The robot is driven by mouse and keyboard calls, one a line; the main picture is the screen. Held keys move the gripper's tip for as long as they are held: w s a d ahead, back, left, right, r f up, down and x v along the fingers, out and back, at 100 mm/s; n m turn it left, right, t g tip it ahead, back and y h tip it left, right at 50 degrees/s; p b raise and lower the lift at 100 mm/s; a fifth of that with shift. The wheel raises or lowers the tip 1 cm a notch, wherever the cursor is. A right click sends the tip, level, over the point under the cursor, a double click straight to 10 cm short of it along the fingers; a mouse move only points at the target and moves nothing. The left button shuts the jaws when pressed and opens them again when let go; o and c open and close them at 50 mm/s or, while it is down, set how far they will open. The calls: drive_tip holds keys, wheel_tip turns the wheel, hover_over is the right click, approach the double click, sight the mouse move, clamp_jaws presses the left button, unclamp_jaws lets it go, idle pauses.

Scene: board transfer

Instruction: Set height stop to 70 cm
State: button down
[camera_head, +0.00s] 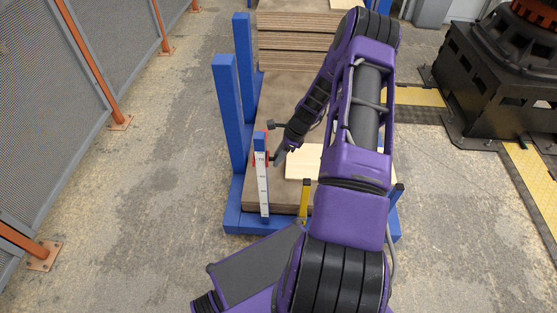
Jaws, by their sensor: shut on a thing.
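The height scale (263,196) is a white upright strip with dark marks, on a blue post at the front left of the blue rack. A red height stop (267,158) sits near the top of the scale, beside a mark that seems to read 70; the figure is too small to be sure. My gripper (274,159) is at the stop, just right of the scale, and is shut on it. The fingertips are small and partly hidden, so the exact grip does not show.
The blue rack (226,110) has tall posts on the left and holds brown boards (300,92). A pale board (304,161) lies on them, right of my gripper. A yellow post (305,198) stands in front. A mesh fence (115,55) is left, with open floor between.

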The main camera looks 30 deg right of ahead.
drive_tip(key=shift+w+r, duration=0.15)
drive_tip(key=shift+r, duration=0.25)
drive_tip(key=c, duration=0.6)
unclamp_jaws()
drive_tip(key=shift+r, duration=0.1)
drive_tip(key=shift+o, duration=0.6)
drive_tip(key=v, duration=1.7)
drive_tip(key=shift+p, duration=0.4)
drive_tip(key=shift+a+r, duration=0.1)
